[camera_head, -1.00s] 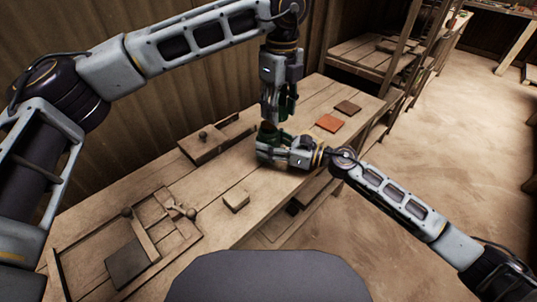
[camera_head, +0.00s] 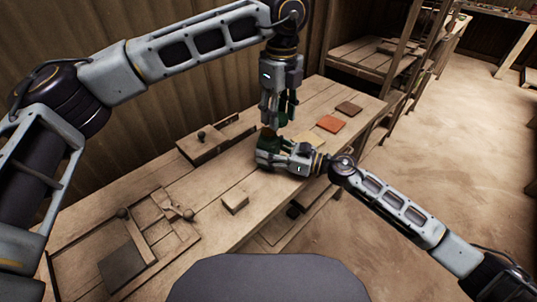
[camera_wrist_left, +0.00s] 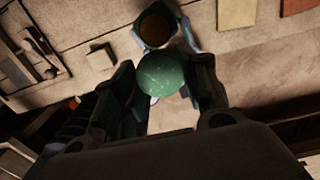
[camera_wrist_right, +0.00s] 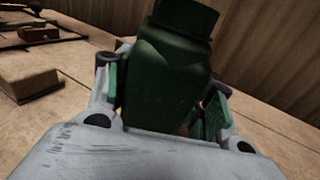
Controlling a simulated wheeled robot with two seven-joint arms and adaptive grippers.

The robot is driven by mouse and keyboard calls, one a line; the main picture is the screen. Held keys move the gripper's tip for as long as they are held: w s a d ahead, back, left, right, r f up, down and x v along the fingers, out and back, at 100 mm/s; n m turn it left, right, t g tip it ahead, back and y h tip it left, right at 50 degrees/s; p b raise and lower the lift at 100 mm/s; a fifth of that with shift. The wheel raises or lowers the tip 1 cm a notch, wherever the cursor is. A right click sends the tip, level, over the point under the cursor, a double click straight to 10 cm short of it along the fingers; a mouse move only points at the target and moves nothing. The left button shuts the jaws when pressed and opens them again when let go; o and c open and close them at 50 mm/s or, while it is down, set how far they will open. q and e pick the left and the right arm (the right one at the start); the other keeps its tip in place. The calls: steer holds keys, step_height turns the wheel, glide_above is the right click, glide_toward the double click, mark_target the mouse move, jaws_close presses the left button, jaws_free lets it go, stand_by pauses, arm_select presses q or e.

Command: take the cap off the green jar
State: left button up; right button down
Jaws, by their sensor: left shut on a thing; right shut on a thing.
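The green jar (camera_wrist_right: 170,70) stands upright between the fingers of my right gripper (camera_head: 266,153), which is shut on its body. Its bare neck shows at the top of the right wrist view. In the left wrist view the jar's open, brownish mouth (camera_wrist_left: 155,27) is uncovered. The round green cap (camera_wrist_left: 161,75) is between the fingers of my left gripper (camera_head: 278,122), which is shut on it. The left gripper points down above the jar, and the cap is apart from the mouth. In the head view the fingers largely hide the cap.
The wooden bench holds an orange tile (camera_head: 330,124), a dark brown tile (camera_head: 348,109) and a pale tile (camera_wrist_left: 237,12) beyond the jar. A small wooden block (camera_head: 235,201), a knobbed wooden box (camera_head: 203,145) and a framed board (camera_head: 185,237) lie to the left. Bare bench lies between them.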

steer(key=shift+f, duration=0.35)
steer(key=shift+f+b, duration=0.1)
steer(key=shift+b, duration=0.2)
steer(key=c, duration=0.6)
jaws_free()
steer(key=shift+f, duration=0.1)
steer(key=shift+o, duration=0.2)
steer(key=shift+d, duration=0.15)
steer(key=shift+b+v, duration=0.4)
steer(key=shift+v, duration=5.45)
